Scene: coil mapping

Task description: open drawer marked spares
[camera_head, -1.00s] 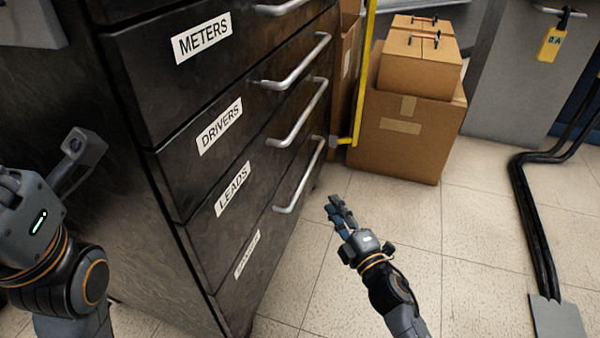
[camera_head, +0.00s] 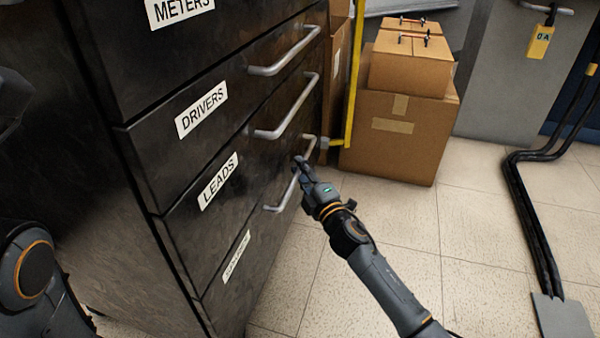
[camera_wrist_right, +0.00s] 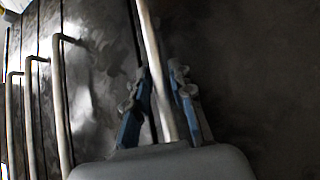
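A dark drawer cabinet fills the left of the head view. Its lowest visible drawer (camera_head: 262,250) has a slanted label (camera_head: 236,256) too small to read surely; those above read LEADS, DRIVERS and METERS. The drawer looks closed. My right gripper (camera_head: 299,166) is at this drawer's bar handle (camera_head: 283,199). In the right wrist view the handle bar (camera_wrist_right: 152,45) runs between the two fingers of the gripper (camera_wrist_right: 159,85), which stand apart on either side of it.
Stacked cardboard boxes (camera_head: 400,135) stand behind, beside a yellow post (camera_head: 353,80). Black cables (camera_head: 530,205) run along the floor at right. The tiled floor (camera_head: 400,220) in front of the drawers is clear apart from my right arm.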

